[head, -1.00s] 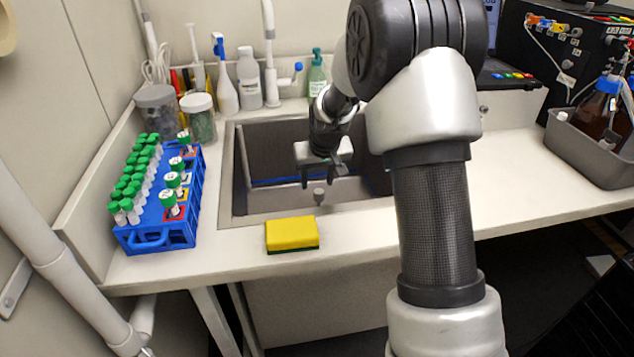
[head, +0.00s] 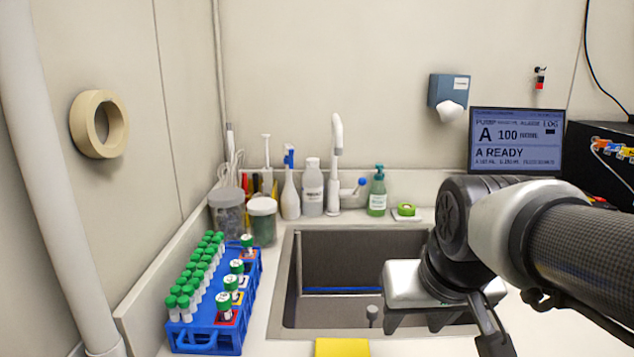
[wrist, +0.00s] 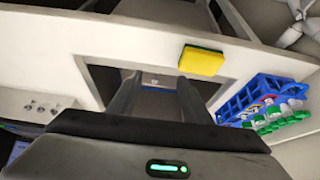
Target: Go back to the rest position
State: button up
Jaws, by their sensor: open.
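My gripper (head: 415,322) is in the lower right of the head view, in front of the sink's right part. It is open and empty. In the wrist view its two fingers (wrist: 157,88) stand apart with nothing between them. The sink (head: 285,285) lies beyond the fingers. My arm reaches in from the right edge of the head view and hides the sink's right side.
A blue rack (head: 215,338) of green-capped tubes stands left of the sink. A yellow sponge (head: 342,348) lies at the counter's front; it also shows in the wrist view (wrist: 201,61). Bottles and a faucet (head: 337,165) line the back. A screen (head: 516,140) stands at back right.

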jog(key=s+r+p, duration=0.2)
jog(key=s, duration=0.5)
notch_tip(320, 180, up, 19)
jog(key=p, duration=1.9)
jog(key=shift+w+p, duration=0.2)
jog(key=shift+p, duration=0.1)
